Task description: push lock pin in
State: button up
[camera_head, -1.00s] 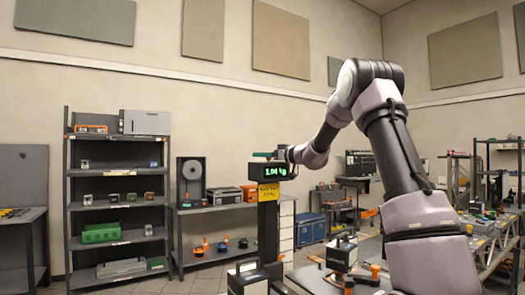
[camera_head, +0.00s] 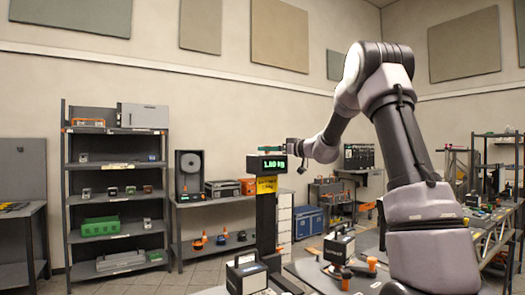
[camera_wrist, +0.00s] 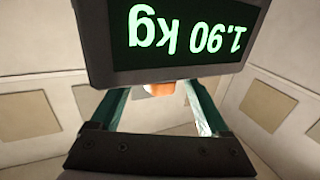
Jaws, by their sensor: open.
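A dark display box (camera_head: 266,164) with green digits sits on a dark post (camera_head: 266,222) with a yellow label. In the wrist view the display (camera_wrist: 190,38) fills the top and reads 1.90 kg upside down. My gripper (camera_wrist: 153,95) is open, its two green fingers well apart below the display. A small orange and white piece (camera_wrist: 160,88) shows between the fingers, partly hidden by the display; I cannot tell whether it is the lock pin.
A shelf rack (camera_head: 118,185) and a low bench (camera_head: 215,203) stand along the back wall. A black box with a handle (camera_head: 247,275) stands near the post's base. Orange-topped items (camera_head: 346,275) are on the surface at the front. A blue case (camera_head: 308,224) stands behind.

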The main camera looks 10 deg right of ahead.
jog(key=v, duration=0.6)
jog(key=shift+s, duration=0.2)
jog(key=shift+d, duration=0.15)
jog(key=s+a+f+m+g+h, duration=0.1)
jog(key=s+a+m+g+h, duration=0.2)
jog(key=s, duration=0.8)
jog(key=s+a+f+m+g, duration=0.1)
jog(key=s+a+m+g, duration=0.3)
jog(key=s, duration=0.7)
jog(key=s+d+f+m+h, duration=0.3)
jog(key=s+h, duration=0.1)
jog(key=s, duration=0.5)
jog(key=s+d+f+m+t+h, duration=0.1)
jog(key=s+d+f+m+h, duration=0.2)
jog(key=s, duration=0.6)
jog(key=shift+s+d+f+h, duration=0.3)
jog(key=shift+d+f+h, duration=0.1)
jog(key=shift+d+f, duration=0.2)
